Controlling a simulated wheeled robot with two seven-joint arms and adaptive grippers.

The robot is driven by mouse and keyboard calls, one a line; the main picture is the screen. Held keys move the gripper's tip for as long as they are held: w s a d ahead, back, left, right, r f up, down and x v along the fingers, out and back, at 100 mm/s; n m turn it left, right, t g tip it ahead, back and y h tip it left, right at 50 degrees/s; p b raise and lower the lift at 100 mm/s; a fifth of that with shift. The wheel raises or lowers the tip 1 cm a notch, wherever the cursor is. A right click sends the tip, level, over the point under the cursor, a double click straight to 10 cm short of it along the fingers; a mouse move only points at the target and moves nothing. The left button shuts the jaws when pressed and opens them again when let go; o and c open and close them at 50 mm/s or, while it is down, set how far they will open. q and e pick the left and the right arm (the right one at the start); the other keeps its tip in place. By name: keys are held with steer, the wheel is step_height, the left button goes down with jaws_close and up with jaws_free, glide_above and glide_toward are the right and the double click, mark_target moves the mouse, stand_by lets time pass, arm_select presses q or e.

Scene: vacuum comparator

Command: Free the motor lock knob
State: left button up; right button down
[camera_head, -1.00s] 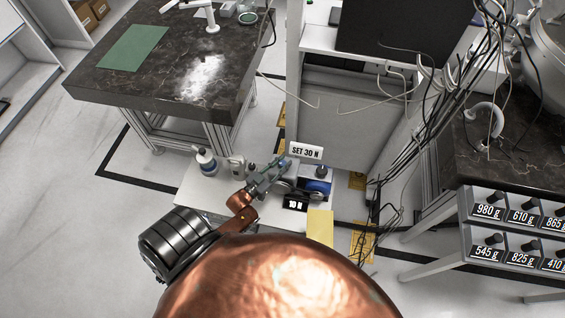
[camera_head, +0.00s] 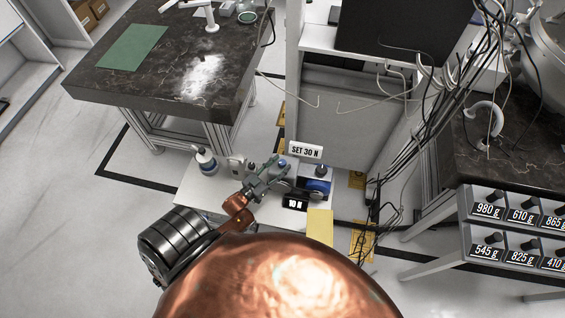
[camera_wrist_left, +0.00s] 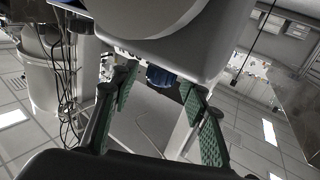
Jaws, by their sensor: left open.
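My left gripper (camera_head: 278,168) is over the small white bench, beside the "SET 30 N" sign (camera_head: 305,151) and the "10 N" display (camera_head: 295,203). A blue cylindrical part (camera_head: 318,187), perhaps the motor, sits just right of the gripper. A small dark knob-like piece (camera_head: 321,170) stands behind it; I cannot tell whether it is the lock knob. In the left wrist view, my open gripper (camera_wrist_left: 158,82) has green-padded fingers apart, with nothing held. A dark blue part (camera_wrist_left: 160,76) shows beyond and between the fingertips. My right gripper is not in view.
A white bottle (camera_head: 205,161) and a small pale box (camera_head: 236,165) stand left of the gripper. A yellow sheet (camera_head: 320,226) lies at the front. A dark stone table (camera_head: 170,85) is behind left; cables and labelled weight drawers (camera_head: 488,211) are at right.

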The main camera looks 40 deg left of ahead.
arm_select(q)
steer(key=s, duration=1)
steer(key=shift+a, duration=0.15)
steer(key=shift+s, duration=0.15)
